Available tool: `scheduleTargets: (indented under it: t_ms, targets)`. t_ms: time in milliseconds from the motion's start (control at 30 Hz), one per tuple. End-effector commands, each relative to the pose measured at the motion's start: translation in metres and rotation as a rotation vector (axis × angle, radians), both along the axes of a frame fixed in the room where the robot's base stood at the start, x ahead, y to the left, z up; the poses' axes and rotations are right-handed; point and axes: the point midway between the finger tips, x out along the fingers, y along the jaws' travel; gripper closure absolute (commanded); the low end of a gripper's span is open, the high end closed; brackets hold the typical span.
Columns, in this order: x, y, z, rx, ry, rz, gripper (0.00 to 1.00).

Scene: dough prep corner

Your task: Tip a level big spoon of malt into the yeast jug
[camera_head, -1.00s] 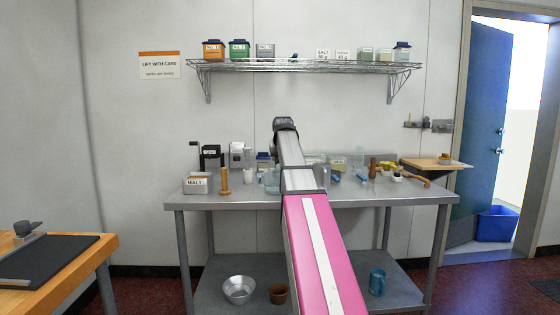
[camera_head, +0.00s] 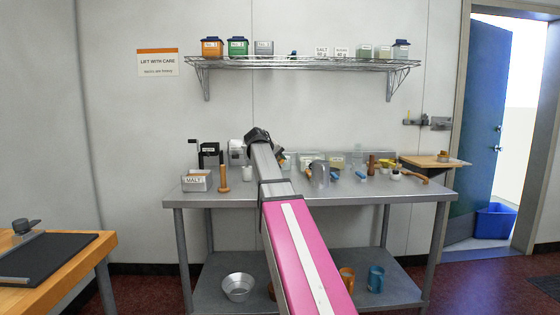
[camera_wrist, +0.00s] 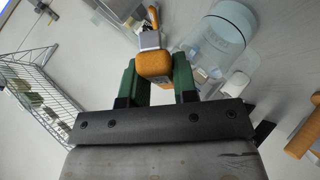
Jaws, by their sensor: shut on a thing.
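In the wrist view, my gripper (camera_wrist: 155,78) has its green fingers shut on an orange-handled utensil (camera_wrist: 154,64) with a grey section beyond the grip. I cannot make out its bowl or whether it holds malt. A clear jug (camera_wrist: 225,35) with a pale blue rim is beside the utensil in that view, apart from the fingers; I cannot read a label on it. In the head view, the open-topped malt box (camera_head: 195,184), labelled MALT, stands at the left end of the steel table (camera_head: 420,192). My arm hides the gripper there.
A wooden upright tool (camera_head: 223,180) stands right of the malt box. Several small tools and containers crowd the table's right half. A wire shelf (camera_head: 300,65) with labelled tubs hangs above.

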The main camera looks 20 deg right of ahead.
Motion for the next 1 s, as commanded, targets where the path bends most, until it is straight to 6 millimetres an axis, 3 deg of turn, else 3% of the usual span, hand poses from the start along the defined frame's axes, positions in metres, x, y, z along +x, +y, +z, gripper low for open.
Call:
scheduleTargets:
  t_ms: [700,1000]
  targets:
    - [0.002,0.016,-0.016,-0.703,0.122,0.002,1.00]
    - [0.003,0.019,-0.017,-0.897,0.153,0.001,1.00]
